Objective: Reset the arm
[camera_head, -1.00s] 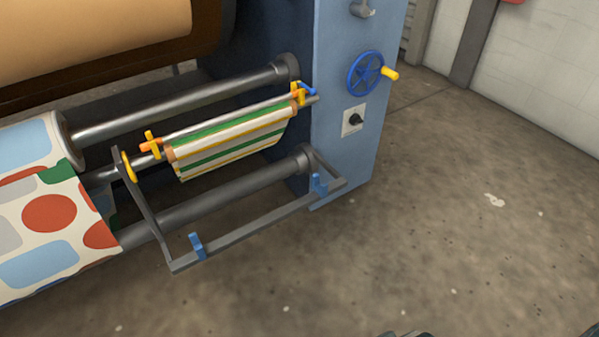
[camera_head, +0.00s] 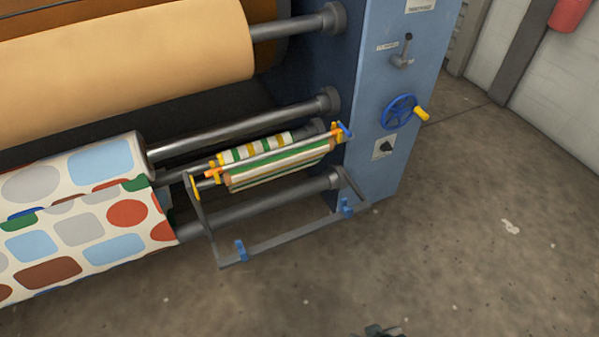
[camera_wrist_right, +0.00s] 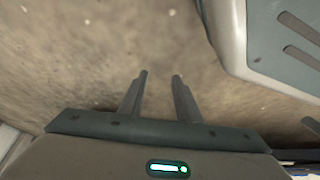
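My right gripper (camera_wrist_right: 160,76) shows in the right wrist view with its two fingers apart and nothing between them. It points over bare concrete floor and touches nothing that I can see. A small dark shape (camera_head: 378,331) at the bottom edge of the head view may be part of my right arm; too little shows to tell. My left gripper is in neither view.
A blue press frame (camera_head: 420,90) carries a blue handwheel (camera_head: 399,111), tan roll (camera_head: 120,50), patterned cloth (camera_head: 80,235) and striped cloth (camera_head: 280,168) on a bar. A grey frame (camera_head: 290,235) juts out in front. Concrete floor (camera_head: 470,260) is clear at right.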

